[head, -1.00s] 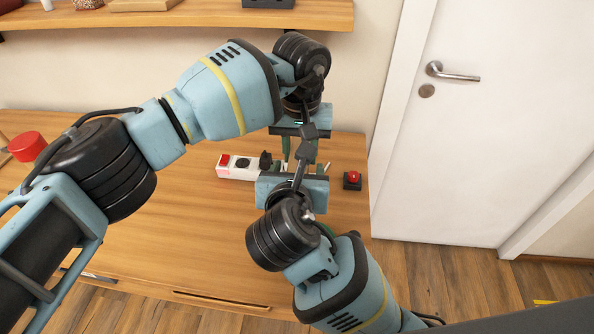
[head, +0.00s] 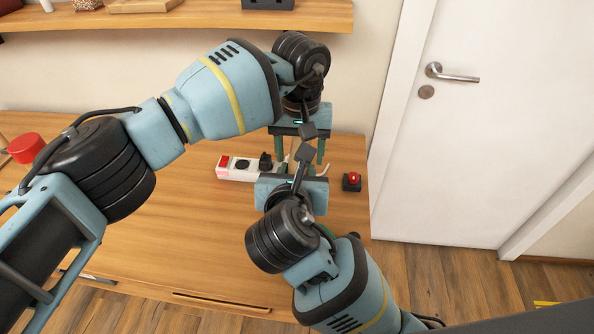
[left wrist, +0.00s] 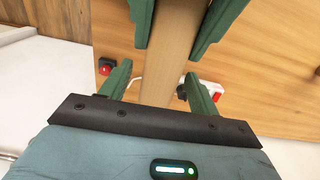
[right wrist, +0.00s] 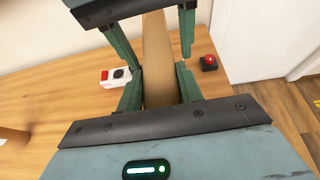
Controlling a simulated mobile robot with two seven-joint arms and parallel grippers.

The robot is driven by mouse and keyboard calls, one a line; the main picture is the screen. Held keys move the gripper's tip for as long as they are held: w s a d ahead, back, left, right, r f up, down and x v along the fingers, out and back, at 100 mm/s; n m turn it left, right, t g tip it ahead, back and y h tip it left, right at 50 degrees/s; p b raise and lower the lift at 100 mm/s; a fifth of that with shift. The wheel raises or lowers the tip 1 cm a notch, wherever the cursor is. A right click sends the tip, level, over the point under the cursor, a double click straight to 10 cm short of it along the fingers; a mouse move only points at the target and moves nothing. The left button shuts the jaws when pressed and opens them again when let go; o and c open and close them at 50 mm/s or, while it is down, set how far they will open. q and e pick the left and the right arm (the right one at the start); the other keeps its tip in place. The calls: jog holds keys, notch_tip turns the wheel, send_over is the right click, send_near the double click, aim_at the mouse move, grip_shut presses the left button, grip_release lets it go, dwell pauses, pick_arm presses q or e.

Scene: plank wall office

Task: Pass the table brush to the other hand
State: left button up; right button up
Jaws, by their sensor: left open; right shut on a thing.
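The table brush shows as a pale wooden bar (left wrist: 174,50) in the left wrist view and in the right wrist view (right wrist: 157,45); in the head view my arms mostly hide it. My right gripper (right wrist: 158,72) is shut on the bar, a finger against each side. My left gripper (left wrist: 158,72) is open, its fingers on either side of the bar with gaps. In the head view my left gripper (head: 300,158) is just beyond my right one, both over the table. The brush's bristles cannot be made out.
A white power strip (head: 237,168) with a red switch and a black plug lies on the wooden table (head: 200,230), left of the grippers. A red button on a black box (head: 352,181) sits to their right. A shelf (head: 230,15) runs along the wall; a white door (head: 490,130) stands right.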

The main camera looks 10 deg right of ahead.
pick_arm(q)
notch_tip(320, 180, up, 12)
jog(key=shift+f, duration=0.15)
dwell(0.3)
